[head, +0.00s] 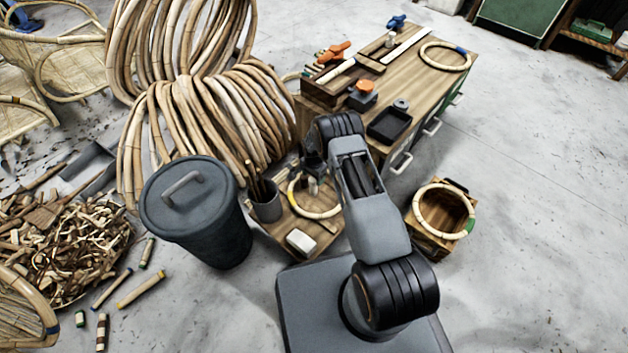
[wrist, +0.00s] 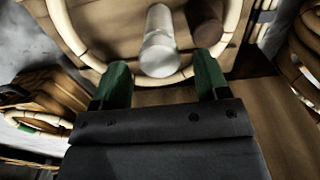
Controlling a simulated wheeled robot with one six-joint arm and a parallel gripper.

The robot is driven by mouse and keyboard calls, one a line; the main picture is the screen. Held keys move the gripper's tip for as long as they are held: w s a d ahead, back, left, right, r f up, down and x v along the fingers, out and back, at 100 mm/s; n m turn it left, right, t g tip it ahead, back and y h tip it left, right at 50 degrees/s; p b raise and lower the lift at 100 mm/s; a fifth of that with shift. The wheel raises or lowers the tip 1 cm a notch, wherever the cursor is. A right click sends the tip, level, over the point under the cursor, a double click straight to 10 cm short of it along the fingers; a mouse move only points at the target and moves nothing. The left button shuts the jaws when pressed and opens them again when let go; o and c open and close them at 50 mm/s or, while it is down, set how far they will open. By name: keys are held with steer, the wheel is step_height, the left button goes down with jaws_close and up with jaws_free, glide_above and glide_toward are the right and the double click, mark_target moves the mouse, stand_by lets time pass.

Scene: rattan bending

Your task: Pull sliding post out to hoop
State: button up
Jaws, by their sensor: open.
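I cannot tell for sure which one slides. My gripper (wrist: 160,82) is open, with its two green fingers apart and the near end of the pale post between them. I see no finger closed on it. In the head view the hoop (head: 292,197) lies on the low board, with a post (head: 313,186) inside it, and my arm partly covers both.
A grey lidded bin (head: 200,215) stands to the left, and a cup of sticks (head: 265,200) and a white block (head: 300,241) sit on the board. A workbench (head: 420,85) is behind. A wooden box with a hoop (head: 440,212) stands to the right. Open floor lies further right.

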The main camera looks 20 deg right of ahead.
steer(key=shift+f, duration=0.7)
jaws_close()
steer(key=s+d+p, duration=0.4)
steer(key=s+d, duration=0.2)
steer(key=s, duration=0.4)
steer(key=shift+d+p, duration=0.3)
steer(key=shift+d, duration=0.05)
steer(key=shift+c, duration=0.9)
jaws_free()
steer(key=shift+s+d, duration=0.15)
steer(key=shift+d, duration=0.05)
steer(key=shift+o, duration=0.9)
steer(key=shift+a, duration=0.15)
